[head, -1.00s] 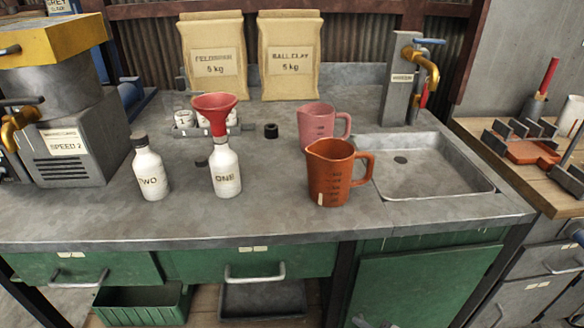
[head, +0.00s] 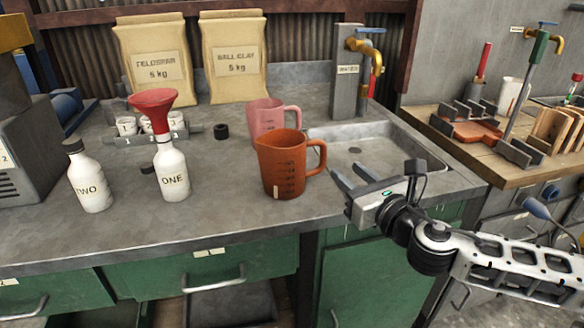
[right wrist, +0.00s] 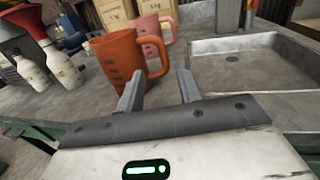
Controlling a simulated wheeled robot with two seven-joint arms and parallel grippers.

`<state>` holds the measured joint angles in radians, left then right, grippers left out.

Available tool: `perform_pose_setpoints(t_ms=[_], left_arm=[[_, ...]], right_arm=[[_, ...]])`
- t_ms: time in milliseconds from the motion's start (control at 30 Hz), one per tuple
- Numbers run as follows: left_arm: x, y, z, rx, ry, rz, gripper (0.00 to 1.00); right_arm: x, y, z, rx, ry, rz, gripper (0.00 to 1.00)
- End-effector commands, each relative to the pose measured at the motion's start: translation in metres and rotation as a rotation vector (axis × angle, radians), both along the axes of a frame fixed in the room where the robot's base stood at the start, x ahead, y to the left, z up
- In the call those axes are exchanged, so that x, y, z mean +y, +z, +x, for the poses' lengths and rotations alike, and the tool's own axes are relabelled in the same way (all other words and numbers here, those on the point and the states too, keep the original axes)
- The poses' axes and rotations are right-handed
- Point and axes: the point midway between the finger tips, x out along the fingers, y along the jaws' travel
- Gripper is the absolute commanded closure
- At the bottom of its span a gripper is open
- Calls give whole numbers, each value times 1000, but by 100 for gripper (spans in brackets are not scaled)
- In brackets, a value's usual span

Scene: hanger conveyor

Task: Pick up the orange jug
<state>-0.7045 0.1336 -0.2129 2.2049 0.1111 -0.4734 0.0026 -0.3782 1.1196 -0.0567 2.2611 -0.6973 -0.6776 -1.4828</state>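The orange jug (head: 284,168) stands upright on the grey counter, its handle to the right. It also shows in the right wrist view (right wrist: 117,62), just beyond my fingers. A pink jug (head: 268,117) stands right behind it. My right gripper (head: 352,174) is to the right of the orange jug, near the counter's front edge. Its two fingers (right wrist: 159,90) are apart with nothing held, pointing toward the jug's handle side, and do not appear to touch it. My left gripper is not in any view.
Bottle TWO (head: 89,180) and bottle ONE (head: 172,170), with a red funnel (head: 154,106) on it, stand left of the jug. A sink (head: 385,158) lies behind my right gripper. Paper sacks (head: 152,66) stand at the back. The counter in front of the jug is clear.

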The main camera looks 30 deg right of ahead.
Motion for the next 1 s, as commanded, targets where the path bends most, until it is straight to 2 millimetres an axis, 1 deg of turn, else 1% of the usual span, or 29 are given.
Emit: perform_pose_setpoints(t_ms=[33, 300, 400, 633, 900, 1000], left_arm=[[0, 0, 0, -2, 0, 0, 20], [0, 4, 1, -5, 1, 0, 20], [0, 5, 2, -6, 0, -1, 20], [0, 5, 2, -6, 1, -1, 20], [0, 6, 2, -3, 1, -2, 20], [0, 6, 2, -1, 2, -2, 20]], right_arm=[[0, 2, 7, -6, 0, -1, 64], [-3, 2, 42, -3, -4, 4, 64], [-3, 1, 52, -2, -2, 4, 64], [-3, 0, 63, 0, -1, 3, 64], [-7, -3, 101, -1, -1, 4, 64], [-7, -3, 109, 0, 0, 4, 64]])
